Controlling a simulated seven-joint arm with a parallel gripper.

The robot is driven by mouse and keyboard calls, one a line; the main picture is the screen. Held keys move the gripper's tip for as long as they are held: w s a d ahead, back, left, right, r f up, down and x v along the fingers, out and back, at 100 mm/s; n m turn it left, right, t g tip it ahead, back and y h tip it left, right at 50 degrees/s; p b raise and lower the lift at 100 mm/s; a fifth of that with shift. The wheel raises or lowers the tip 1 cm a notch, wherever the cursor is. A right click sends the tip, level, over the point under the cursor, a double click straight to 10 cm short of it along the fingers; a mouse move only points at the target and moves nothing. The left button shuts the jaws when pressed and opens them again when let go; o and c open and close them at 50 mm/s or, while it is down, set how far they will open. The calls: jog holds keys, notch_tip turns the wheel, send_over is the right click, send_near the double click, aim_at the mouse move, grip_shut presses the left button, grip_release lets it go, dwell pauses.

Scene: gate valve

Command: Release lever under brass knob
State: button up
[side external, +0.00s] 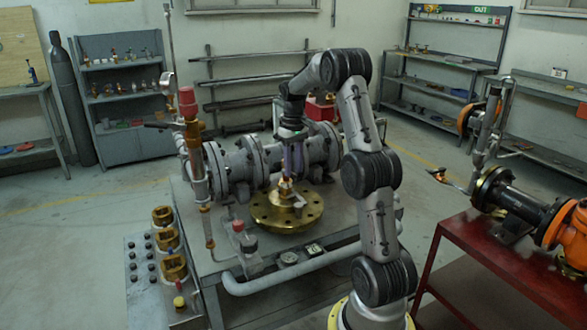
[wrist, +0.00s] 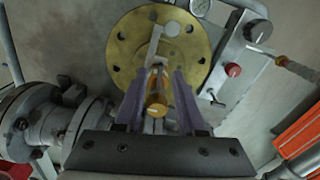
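A brass knob (wrist: 157,98) shows between the two purple fingers of my gripper (wrist: 160,82) in the wrist view. The fingers stand apart on either side of it, with narrow gaps visible. A pale grey lever-like bar (wrist: 154,46) runs from near the knob across the round brass flange (wrist: 125,48). In the side view my gripper (side external: 290,172) points down over the middle of the brass flange (side external: 264,212), just above a small brass part (side external: 285,186). Whether the fingers touch the knob, and what lies under it, is hidden.
A grey flanged pipe (side external: 243,162) runs behind the brass flange on the workbench. A red-capped post (side external: 187,101) rises at left. A red table (side external: 480,262) with an orange valve is at right.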

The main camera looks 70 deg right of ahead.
jog(key=shift+f, duration=0.45)
grip_shut()
jog(key=shift+s+d+n, duration=0.2)
jog(key=shift+d+n, duration=0.05)
jog(key=shift+n, duration=0.75)
grip_release()
jog(key=shift+r, duration=0.15)
